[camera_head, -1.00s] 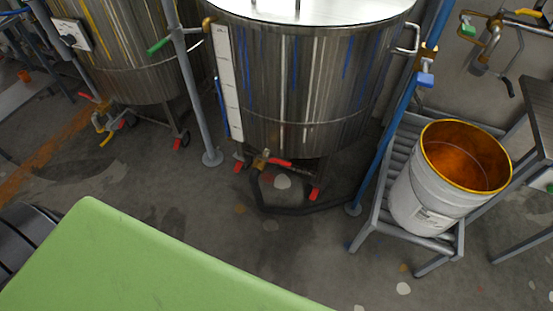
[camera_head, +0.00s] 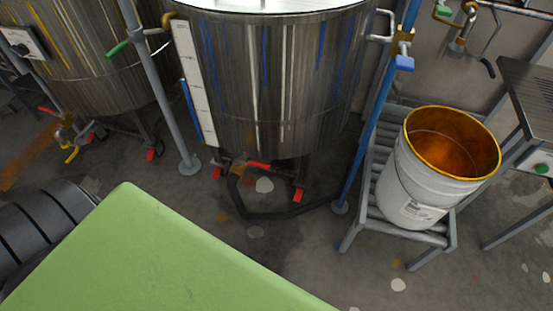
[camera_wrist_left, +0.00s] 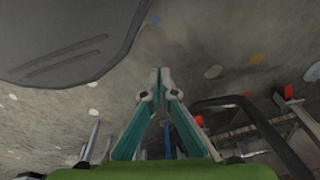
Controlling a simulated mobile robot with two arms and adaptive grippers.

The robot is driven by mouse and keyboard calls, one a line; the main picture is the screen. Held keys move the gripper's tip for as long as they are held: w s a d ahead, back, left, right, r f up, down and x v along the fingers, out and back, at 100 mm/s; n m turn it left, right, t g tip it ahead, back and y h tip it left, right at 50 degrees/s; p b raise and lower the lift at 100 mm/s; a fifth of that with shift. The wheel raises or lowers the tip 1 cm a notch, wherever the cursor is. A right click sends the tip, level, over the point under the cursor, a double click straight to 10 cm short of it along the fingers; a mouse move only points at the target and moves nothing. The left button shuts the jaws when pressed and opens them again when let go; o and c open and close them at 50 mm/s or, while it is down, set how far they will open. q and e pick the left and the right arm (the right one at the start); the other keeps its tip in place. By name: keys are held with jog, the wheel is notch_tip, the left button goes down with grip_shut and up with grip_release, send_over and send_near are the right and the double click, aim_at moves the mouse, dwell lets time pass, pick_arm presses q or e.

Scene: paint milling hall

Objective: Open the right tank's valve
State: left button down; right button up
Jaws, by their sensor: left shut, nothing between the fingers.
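The right tank (camera_head: 275,85) is a steel drum with blue streaks, in the middle of the head view. Low at its front is a brass valve (camera_head: 238,168) with a red lever (camera_head: 258,165) pointing right. I cannot tell how the lever lies relative to the pipe. My left gripper (camera_wrist_left: 158,76) shows in the left wrist view, its teal fingers shut at the tips and empty. It is apart from the valve, with grey floor beyond the tips. Neither gripper shows in the head view.
A dark hose (camera_head: 270,215) loops on the floor below the tank. A blue post (camera_head: 372,125) and a grey post (camera_head: 160,90) flank it. A white pail (camera_head: 412,185) stands on a grey rack (camera_head: 357,215) at right. The left tank (camera_head: 85,60) is yellow-streaked. Floor before the hose is clear.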

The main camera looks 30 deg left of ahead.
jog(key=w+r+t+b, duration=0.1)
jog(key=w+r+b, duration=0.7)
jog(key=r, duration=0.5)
pick_arm(q)
jog(key=w+d+r+t+h+b, duration=0.1)
jog(key=w+d+r+t+b, duration=0.15)
jog(key=w+r, duration=1.8)
jog(key=w+a+r+n+y, duration=0.1)
jog(key=w+a+r, duration=0.3)
jog(key=w+a, duration=0.5)
jog(key=w+a+r+n+y, duration=0.1)
jog(key=w+a+r+n, duration=0.2)
jog(key=w+a, duration=0.7)
notch_tip(320, 180, up, 2)
jog(key=shift+a+r+n+g+p, duration=0.1)
jog(key=shift+a+n+g+p, duration=0.2)
jog(key=shift+n+g+p, duration=0.1)
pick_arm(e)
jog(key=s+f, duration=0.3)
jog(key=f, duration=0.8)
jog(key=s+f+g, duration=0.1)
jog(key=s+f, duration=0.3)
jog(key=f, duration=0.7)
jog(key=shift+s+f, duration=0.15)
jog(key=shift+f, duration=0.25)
pick_arm(q)
jog(key=shift+f, duration=0.2)
